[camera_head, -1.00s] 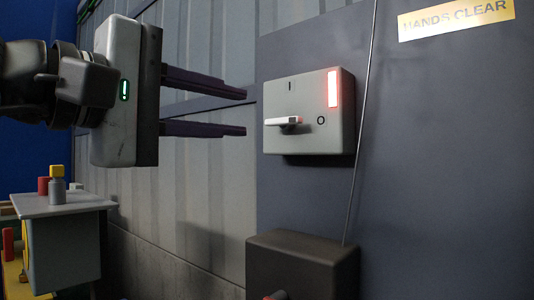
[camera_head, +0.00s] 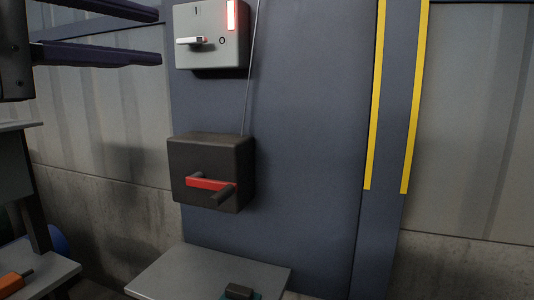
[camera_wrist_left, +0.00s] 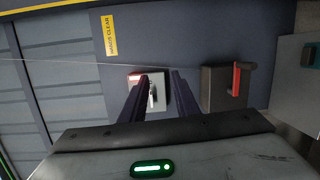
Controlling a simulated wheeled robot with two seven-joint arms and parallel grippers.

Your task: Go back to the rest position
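My left gripper (camera_head: 158,38) is at the upper left of the head view, its two dark fingers apart and nothing between them. The fingers point right, toward a light grey switch box (camera_head: 208,55) marked I and O, with a gap in the picture. The box has a lit red strip (camera_head: 232,14) and a white-tipped handle (camera_head: 190,41) lying horizontal. In the left wrist view, the left gripper (camera_wrist_left: 159,76) shows its fingers apart, with the grey box (camera_wrist_left: 158,108) seen beyond and between them. My right gripper is not in view.
A dark box (camera_head: 210,150) with a red handle (camera_head: 210,184) is below the switch box on the blue-grey panel (camera_head: 300,130). A thin cable (camera_head: 250,70) runs down to it. A grey shelf (camera_head: 190,275) is at the bottom. Another surface with an orange item (camera_head: 12,284) is lower left.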

